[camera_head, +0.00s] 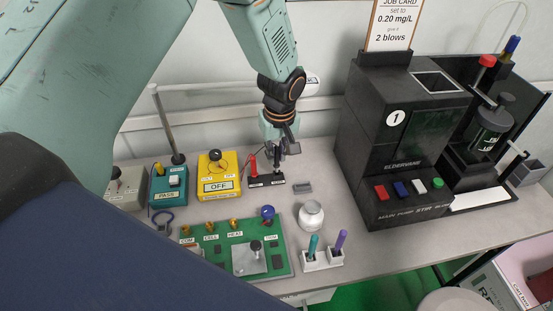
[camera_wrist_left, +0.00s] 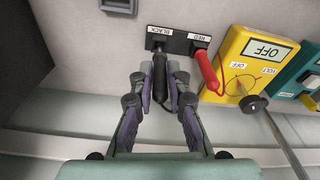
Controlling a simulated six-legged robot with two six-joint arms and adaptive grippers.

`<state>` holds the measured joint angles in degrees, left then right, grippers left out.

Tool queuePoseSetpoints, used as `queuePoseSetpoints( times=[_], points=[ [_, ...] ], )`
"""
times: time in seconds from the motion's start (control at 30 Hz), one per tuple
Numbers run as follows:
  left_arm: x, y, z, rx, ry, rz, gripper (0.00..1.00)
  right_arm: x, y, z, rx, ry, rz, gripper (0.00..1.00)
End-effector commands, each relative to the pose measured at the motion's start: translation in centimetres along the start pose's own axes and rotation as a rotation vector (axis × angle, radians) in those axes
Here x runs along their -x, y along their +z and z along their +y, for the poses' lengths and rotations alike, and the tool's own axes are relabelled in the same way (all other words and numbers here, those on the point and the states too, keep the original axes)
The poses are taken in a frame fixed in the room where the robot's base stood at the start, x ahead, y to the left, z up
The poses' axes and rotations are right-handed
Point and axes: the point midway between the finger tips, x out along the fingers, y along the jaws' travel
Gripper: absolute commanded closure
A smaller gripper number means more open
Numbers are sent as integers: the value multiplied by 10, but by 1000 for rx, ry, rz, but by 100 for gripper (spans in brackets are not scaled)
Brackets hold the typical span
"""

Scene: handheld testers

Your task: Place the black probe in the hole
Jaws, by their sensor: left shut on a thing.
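The black probe (camera_wrist_left: 160,77) is between the two fingers of my left gripper (camera_wrist_left: 161,88), which is shut on it. Its lower end meets the black holder (camera_wrist_left: 183,42) at the side labelled BLACK; I cannot tell how deep it sits, and the hole there is hidden. In the head view my left gripper (camera_head: 278,153) is above the same holder (camera_head: 266,182), and the probe (camera_head: 277,163) shows as a thin dark piece below the fingers. The red probe (camera_wrist_left: 206,70) leans in the side labelled RED. My right gripper is not in view.
A yellow meter (camera_head: 217,175) reading OFF and a teal PASS box (camera_head: 169,184) stand left of the holder. A green board (camera_head: 207,251) with labelled brass sockets lies in front. A white jar (camera_head: 311,214), pen stand (camera_head: 322,262) and large black machine (camera_head: 400,140) are to the right.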

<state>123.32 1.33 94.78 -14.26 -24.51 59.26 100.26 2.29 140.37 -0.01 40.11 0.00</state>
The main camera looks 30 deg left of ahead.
Motion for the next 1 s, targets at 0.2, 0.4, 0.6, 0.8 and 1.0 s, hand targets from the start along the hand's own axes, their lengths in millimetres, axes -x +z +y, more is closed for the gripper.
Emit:
queuePoseSetpoints(
  times=[0.2,0.4,0.6,0.8,1.0],
  points=[
    [-22,3,0,1,0,0,100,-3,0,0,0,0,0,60],
    [-21,3,0,1,0,0,100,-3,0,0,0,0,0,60],
    [-24,3,0,1,0,0,79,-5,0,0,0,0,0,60],
    [-24,3,0,1,0,0,62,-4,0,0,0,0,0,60],
    [-24,3,0,1,0,0,62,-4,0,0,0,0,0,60]
  ],
)
